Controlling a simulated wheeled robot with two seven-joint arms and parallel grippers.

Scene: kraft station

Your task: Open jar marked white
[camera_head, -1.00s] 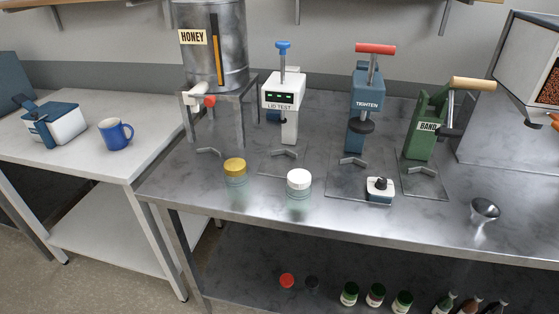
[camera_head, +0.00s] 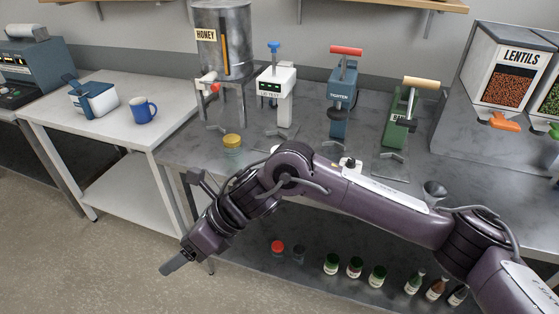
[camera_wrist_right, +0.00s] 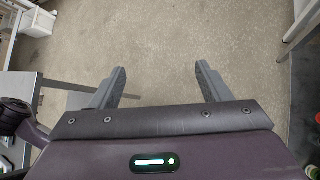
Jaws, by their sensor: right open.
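The jar with the white lid (camera_head: 276,149) stands on the steel bench in the head view, mostly hidden behind my right arm; only a sliver of its lid shows. A similar glass jar with a gold lid (camera_head: 232,142) stands to its left in plain sight. My right gripper (camera_head: 176,264) is in front of the bench, low and to the left, over open floor and away from both jars. In the right wrist view its two fingers (camera_wrist_right: 160,83) are wide apart with only floor between them. My left gripper is not in view.
The honey tank (camera_head: 222,45), lid tester (camera_head: 277,85), TIGHTEN press (camera_head: 342,95) and green band tool (camera_head: 396,122) line the bench's back. A blue mug (camera_head: 143,110) stands on the left table. Several jars and bottles sit on the lower shelf. A lentils dispenser (camera_head: 512,75) stands right.

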